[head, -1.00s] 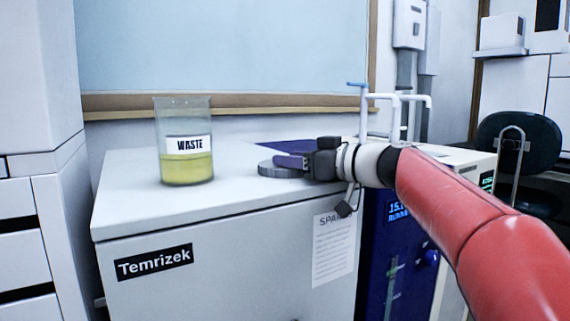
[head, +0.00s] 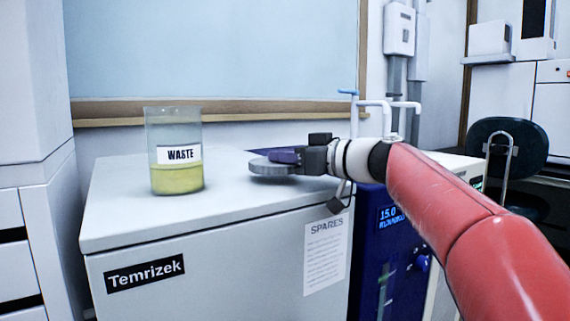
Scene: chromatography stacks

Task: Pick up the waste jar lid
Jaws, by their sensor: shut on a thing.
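The waste jar lid (head: 268,168) is a flat grey disc at the right of the white cabinet's top. My gripper (head: 285,158) is at the lid's right side, shut on it; the fingers hide part of the disc. The lid looks level. I cannot tell for sure how far it is above the surface. The waste jar (head: 176,170) stands upright and uncovered to the left, with yellow liquid in its lower part and a "WASTE" label.
The white cabinet (head: 130,222) has clear room on its top between jar and lid. White pipes (head: 374,104) with a blue handle rise behind my arm. A blue instrument (head: 392,250) stands to the right of the cabinet. A dark chair (head: 508,146) is farther right.

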